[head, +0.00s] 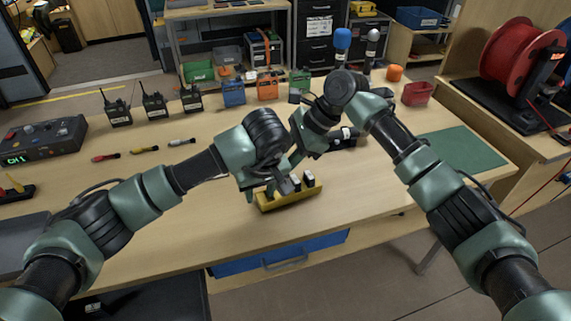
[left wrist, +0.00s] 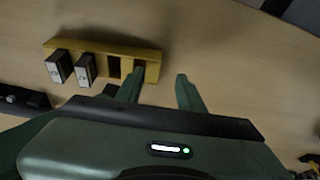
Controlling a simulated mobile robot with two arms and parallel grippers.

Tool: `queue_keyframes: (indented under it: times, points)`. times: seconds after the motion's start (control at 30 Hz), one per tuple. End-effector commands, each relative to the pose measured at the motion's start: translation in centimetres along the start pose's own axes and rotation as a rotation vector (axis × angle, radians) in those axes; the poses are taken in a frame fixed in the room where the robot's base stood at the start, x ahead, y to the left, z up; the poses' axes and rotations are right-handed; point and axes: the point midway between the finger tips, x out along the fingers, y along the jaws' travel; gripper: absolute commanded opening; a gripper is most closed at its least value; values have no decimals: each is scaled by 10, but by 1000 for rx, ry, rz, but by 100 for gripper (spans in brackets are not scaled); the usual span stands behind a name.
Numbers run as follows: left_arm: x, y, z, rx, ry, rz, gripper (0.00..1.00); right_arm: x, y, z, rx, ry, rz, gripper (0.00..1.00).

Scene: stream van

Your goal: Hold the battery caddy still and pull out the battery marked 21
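The yellow battery caddy (head: 290,200) stands near the front edge of the workbench. It also shows in the left wrist view (left wrist: 105,48). Two dark batteries with pale labels sit upright in its slots, an outer one (left wrist: 58,67) and an inner one (left wrist: 85,69); the label numbers are too small to read. The slots at the other end look empty. My left gripper (left wrist: 160,84) is open at that empty end, one finger over the caddy and the other beyond its end. My right gripper (head: 296,155) is above and behind the caddy, its fingers partly hidden and unclear.
Radios (head: 154,105), markers (head: 144,150) and a control box (head: 42,139) lie on the left of the bench. Blue and orange packs (head: 267,88) stand behind the caddy. A green mat (head: 462,150) lies at right. The bench right of the caddy is clear.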

Motion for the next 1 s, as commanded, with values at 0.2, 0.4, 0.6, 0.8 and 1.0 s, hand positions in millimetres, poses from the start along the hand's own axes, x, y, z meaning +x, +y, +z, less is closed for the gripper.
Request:
queue_keyframes:
  times: [0.2,0.4,0.6,0.8,1.0]
  points:
    - [-29,11,11,-10,-34,42,44,6,4,-2,2,3,12,0]
    - [-15,29,44,-58,-152,112,44,5,4,-3,3,5,12,0]
    - [-4,45,78,-120,-276,175,44,5,4,-5,4,8,13,0]
    - [2,63,113,-193,-411,235,44,5,4,-6,5,9,13,0]
    - [3,81,149,-284,-563,290,44,5,4,-6,6,10,13,0]
